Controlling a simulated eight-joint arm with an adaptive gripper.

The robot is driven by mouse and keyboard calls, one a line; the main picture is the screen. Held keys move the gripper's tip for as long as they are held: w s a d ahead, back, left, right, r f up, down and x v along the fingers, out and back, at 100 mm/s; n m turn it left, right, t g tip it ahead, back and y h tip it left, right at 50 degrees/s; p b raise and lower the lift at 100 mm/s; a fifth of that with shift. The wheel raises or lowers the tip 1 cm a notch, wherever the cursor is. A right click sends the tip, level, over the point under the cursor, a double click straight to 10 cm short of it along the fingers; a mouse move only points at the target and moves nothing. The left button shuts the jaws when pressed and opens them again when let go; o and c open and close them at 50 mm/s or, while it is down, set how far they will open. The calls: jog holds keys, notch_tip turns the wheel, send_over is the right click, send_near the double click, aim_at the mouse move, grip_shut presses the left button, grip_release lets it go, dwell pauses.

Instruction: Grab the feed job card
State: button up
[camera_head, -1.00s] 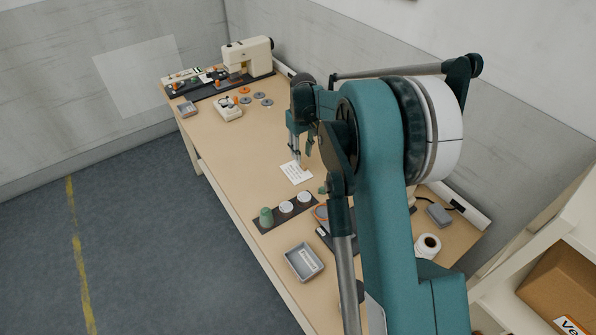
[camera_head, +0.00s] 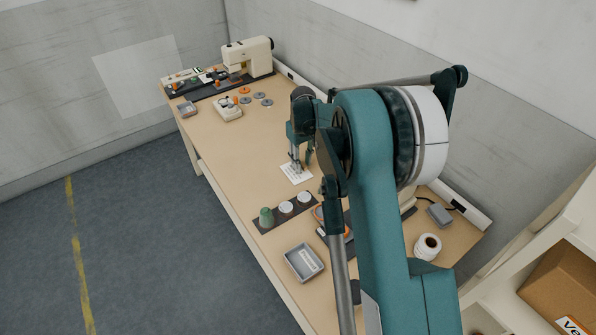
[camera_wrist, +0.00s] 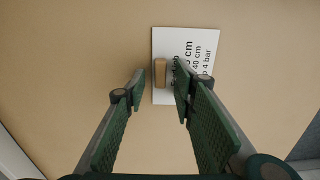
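The feed job card is a white card (camera_wrist: 202,66) with printed black text, lying on the table; it also shows in the head view (camera_head: 297,174). A small tan block (camera_wrist: 160,72) sits at the card's left edge in the wrist view. My gripper (camera_wrist: 160,88) is open, its two green-padded fingers spread on either side of the block, with the right finger covering part of the card's text. In the head view my gripper (camera_head: 302,165) is just above the card. I cannot tell whether the fingertips touch it.
A dark strip with a green piece (camera_head: 266,217) and white discs (camera_head: 286,207) lies in front of the card. A grey tray (camera_head: 304,262) stands nearer. A sewing machine (camera_head: 247,55) stands at the far end. The table left of the card is clear.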

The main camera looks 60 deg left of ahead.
jog(key=c, duration=0.8)
jog(key=shift+c, duration=0.2)
notch_tip(320, 180, up, 10)
jog(key=shift+p, duration=0.45)
dwell(0.4)
